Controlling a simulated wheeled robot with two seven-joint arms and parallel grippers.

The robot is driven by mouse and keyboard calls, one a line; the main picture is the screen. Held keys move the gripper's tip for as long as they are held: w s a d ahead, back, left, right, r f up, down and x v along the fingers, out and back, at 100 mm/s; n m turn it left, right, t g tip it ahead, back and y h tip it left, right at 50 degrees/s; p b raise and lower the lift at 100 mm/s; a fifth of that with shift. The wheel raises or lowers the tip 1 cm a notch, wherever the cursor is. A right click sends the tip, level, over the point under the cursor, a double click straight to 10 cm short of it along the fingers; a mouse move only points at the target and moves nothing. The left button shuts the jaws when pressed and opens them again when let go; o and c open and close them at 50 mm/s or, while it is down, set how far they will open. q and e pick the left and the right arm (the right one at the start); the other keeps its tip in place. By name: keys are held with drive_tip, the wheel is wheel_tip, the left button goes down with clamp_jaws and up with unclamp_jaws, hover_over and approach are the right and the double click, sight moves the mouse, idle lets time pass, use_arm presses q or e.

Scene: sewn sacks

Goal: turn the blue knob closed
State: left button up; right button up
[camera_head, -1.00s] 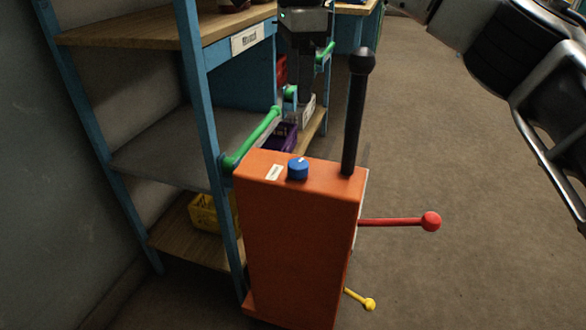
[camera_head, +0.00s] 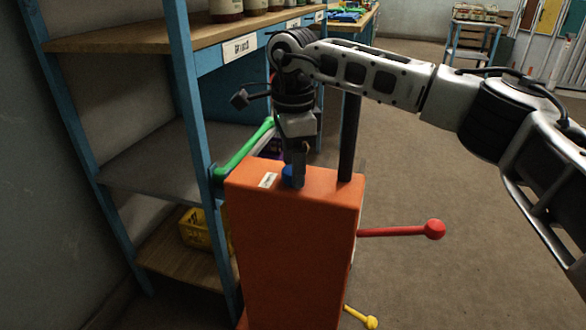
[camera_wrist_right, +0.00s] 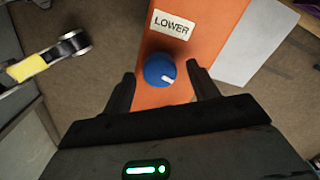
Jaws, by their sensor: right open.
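The blue knob (camera_head: 287,173) sits on top of the orange cabinet (camera_head: 290,250) in the head view, partly hidden by my right gripper (camera_head: 296,182). In the right wrist view the blue knob (camera_wrist_right: 158,70) is round, with a white mark towards its lower right. It lies between the two dark fingers of my open right gripper (camera_wrist_right: 161,84), with a gap visible on each side. A label reading LOWER (camera_wrist_right: 171,23) is beside the knob on the orange top (camera_wrist_right: 196,45). My left gripper is in neither view.
A black upright post (camera_head: 348,140) stands on the cabinet right of the knob. A red-knobbed lever (camera_head: 434,229) and a yellow-knobbed lever (camera_head: 371,322) stick out to the right. A blue-framed shelf (camera_head: 190,110) with a green handle (camera_head: 243,150) is at the left. Open floor lies right.

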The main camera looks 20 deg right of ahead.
drive_tip(key=shift+f, duration=0.35)
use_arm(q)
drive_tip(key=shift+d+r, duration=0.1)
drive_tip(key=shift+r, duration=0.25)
use_arm(e)
drive_tip(key=shift+f, duration=0.1)
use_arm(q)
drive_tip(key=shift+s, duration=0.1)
use_arm(e)
drive_tip(key=shift+c, duration=0.2)
drive_tip(key=c, duration=0.9)
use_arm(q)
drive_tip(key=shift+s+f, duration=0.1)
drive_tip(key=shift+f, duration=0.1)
use_arm(e)
drive_tip(key=shift+c, duration=0.2)
